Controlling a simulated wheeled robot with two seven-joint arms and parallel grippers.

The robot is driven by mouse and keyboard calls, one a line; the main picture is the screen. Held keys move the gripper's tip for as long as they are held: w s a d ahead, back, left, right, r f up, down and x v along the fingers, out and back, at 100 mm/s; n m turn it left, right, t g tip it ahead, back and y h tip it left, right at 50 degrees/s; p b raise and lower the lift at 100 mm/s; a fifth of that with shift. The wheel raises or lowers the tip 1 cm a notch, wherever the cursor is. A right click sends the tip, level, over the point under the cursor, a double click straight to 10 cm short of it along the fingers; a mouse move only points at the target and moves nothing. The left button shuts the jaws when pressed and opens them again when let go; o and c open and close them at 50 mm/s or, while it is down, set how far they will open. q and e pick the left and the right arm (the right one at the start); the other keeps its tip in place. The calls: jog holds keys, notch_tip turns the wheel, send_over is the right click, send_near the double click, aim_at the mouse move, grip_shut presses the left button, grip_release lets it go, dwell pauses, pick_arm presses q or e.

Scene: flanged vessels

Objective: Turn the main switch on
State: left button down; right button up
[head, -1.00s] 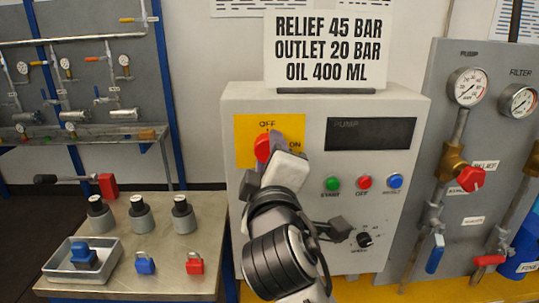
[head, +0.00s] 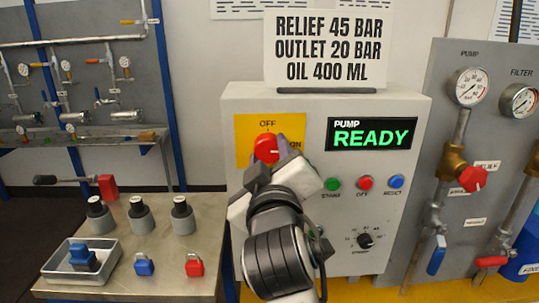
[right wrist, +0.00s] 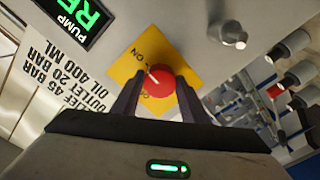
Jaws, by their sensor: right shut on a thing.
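The main switch is a red round knob (head: 266,149) on a yellow plate (head: 292,124) marked OFF and ON, at the upper left of the pump control box (head: 345,220). Its white mark points right, toward ON. My right gripper (head: 268,158) is shut on the knob. In the right wrist view the two dark fingers (right wrist: 155,97) stand on either side of the red knob (right wrist: 158,82). The pump display (head: 372,134) is lit and reads READY in green. My left gripper is not in view.
Green, red and blue buttons (head: 365,182) and a black dial (head: 365,240) sit right of my arm. A sign (head: 326,48) stands on the box. A side table (head: 190,245) at left holds cylinders, padlocks and a tray (head: 110,262). A gauge panel (head: 445,110) is at right.

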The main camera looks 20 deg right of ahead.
jog(key=o, duration=1.1)
jog(key=shift+c, duration=0.2)
